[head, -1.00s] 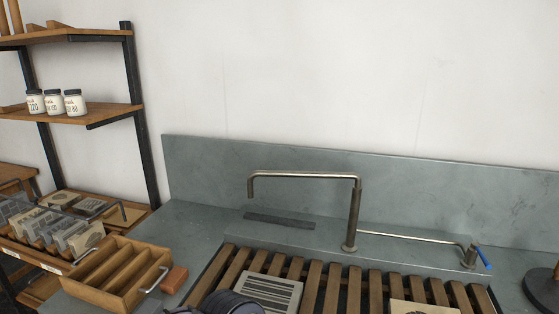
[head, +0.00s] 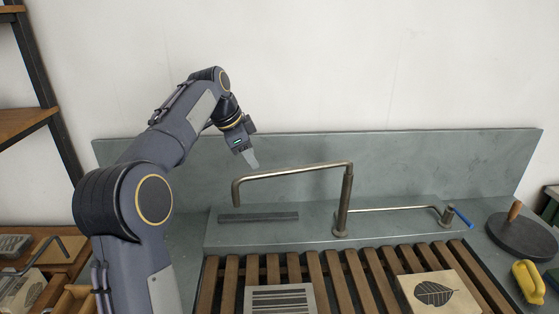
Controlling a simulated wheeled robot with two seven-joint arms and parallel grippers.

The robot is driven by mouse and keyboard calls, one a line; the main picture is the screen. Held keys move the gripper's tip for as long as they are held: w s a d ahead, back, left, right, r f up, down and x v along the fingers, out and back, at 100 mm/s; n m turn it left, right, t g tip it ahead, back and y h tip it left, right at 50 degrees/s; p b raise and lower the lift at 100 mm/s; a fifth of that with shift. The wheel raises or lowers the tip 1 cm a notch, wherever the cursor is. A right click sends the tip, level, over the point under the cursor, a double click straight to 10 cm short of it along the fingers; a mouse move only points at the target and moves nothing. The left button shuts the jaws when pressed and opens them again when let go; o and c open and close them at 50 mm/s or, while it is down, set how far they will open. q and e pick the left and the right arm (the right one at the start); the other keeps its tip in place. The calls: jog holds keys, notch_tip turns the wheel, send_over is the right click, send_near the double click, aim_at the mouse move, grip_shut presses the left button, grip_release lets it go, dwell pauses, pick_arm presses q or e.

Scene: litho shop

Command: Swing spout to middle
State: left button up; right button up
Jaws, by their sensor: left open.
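The metal spout (head: 292,172) rises from a post at the back ledge of the sink and reaches left, with its tip turned down over the ledge. A thin pipe runs right from the post base to a valve with a blue lever (head: 462,217). My left gripper (head: 252,160) is raised behind and above the left part of the spout, pointing down, open and empty. It seems apart from the spout; the exact gap in depth is hard to tell. My right gripper is not in view.
A wooden slat rack (head: 340,285) fills the front, bearing a striped block (head: 280,299) and a leaf-print block (head: 436,294). At right are a dark round disc with a wooden knob (head: 522,238) and a yellow-handled tool (head: 528,281). The slate backsplash (head: 440,160) stands behind.

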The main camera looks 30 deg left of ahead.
aim_at(262, 173)
pick_arm(q)
jog(key=x, duration=0.4)
jog(key=w+x, duration=0.1)
jog(key=x, duration=0.2)
jog(key=shift+w+f, duration=0.15)
grip_shut()
